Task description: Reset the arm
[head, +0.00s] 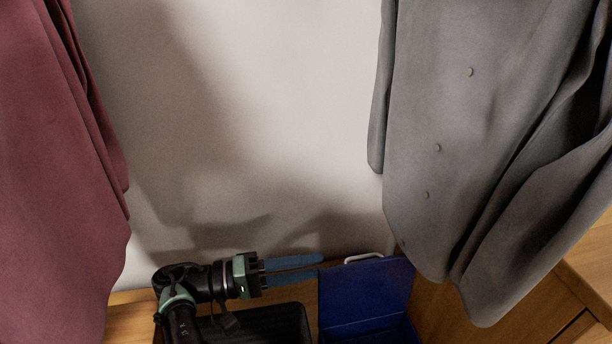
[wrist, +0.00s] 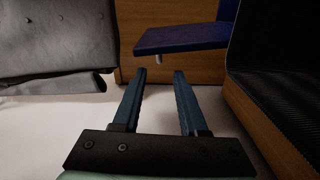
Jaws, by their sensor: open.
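My gripper (head: 319,267) is at the lower middle of the head view, at the end of my black and green arm. Its two blue fingers point right, are spread apart and hold nothing. In the wrist view the gripper (wrist: 160,73) shows the same gap between the fingers. The fingertips are near the raised lid of a blue box (head: 368,288); I cannot tell whether they touch it. The blue lid (wrist: 182,37) also shows beyond the fingers in the wrist view.
A black ribbed tray (head: 272,322) lies below my gripper. A maroon garment (head: 55,170) hangs at left and a grey buttoned coat (head: 475,130) at right. A pale wall (head: 270,120) stands behind. Wooden furniture (head: 575,310) is at lower right. The space above my gripper is clear.

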